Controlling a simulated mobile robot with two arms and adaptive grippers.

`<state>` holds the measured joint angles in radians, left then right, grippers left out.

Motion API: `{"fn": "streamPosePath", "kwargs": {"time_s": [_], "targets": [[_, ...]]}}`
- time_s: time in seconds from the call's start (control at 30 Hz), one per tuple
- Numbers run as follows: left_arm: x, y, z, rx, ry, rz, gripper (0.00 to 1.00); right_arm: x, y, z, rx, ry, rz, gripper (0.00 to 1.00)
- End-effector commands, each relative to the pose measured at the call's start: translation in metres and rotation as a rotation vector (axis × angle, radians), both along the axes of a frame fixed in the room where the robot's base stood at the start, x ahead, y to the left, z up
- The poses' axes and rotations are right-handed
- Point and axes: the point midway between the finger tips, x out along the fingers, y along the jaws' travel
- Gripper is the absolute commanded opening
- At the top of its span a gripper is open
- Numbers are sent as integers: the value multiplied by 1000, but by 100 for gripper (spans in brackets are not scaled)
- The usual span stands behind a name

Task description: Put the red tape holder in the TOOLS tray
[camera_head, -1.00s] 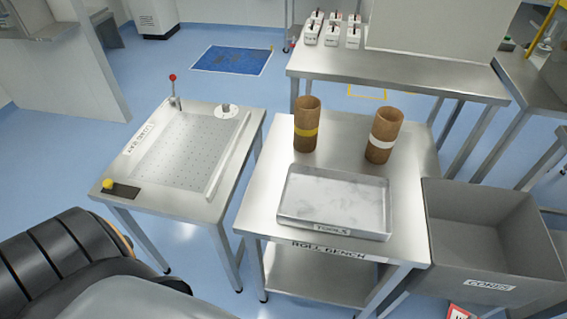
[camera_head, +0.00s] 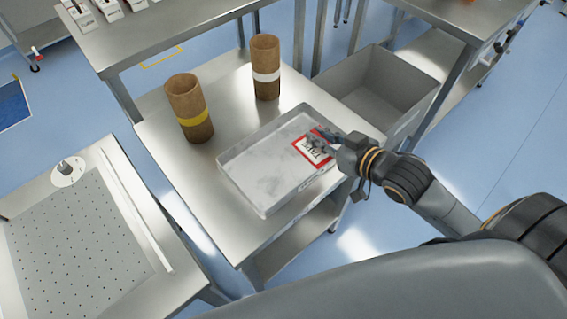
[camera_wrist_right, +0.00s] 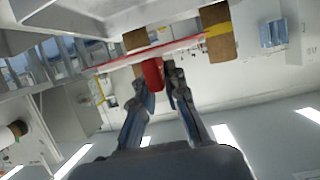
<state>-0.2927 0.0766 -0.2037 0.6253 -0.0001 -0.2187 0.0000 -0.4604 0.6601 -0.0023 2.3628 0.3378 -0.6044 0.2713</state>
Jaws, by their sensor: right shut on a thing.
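The red tape holder (camera_head: 314,149) is a flat piece with a red border and a white face lettered TAPE. In the right wrist view the red handle part (camera_wrist_right: 153,74) sits between the fingers, and the plate shows edge-on as a red line. The rest of the tray looks empty. My left gripper is out of view.
Two brown cardboard cores, one yellow-banded (camera_head: 188,108) and one white-banded (camera_head: 265,68), stand upright on the roll bench (camera_head: 221,94) behind the tray. A grey bin (camera_head: 350,100) stands beyond the bench's right side. A perforated metal table (camera_head: 85,240) is at left.

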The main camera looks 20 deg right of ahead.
Motion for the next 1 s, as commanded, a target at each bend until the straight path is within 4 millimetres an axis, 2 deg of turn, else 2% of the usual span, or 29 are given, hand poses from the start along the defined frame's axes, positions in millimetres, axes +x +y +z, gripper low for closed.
{"fn": "streamPosePath", "kwargs": {"time_s": [0.03,0.13,0.27,0.37,0.47,0.6,0.77,0.8,0.9,1.0], "targets": [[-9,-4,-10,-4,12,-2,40,9,-8,-2,-11,-4,16,0],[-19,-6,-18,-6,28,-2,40,21,-20,4,-8,-5,31,0],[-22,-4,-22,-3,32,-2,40,30,-29,11,-3,-2,41,0],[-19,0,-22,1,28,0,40,32,-28,12,3,-1,41,0],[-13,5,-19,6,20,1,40,32,-14,8,9,-2,41,0],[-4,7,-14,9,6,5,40,28,18,-4,12,-1,42,0],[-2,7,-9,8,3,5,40,24,56,-22,9,1,41,0],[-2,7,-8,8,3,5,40,23,65,-28,9,1,41,0],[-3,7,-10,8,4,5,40,21,79,-51,5,4,41,0],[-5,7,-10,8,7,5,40,20,91,-65,3,2,41,0]]}}
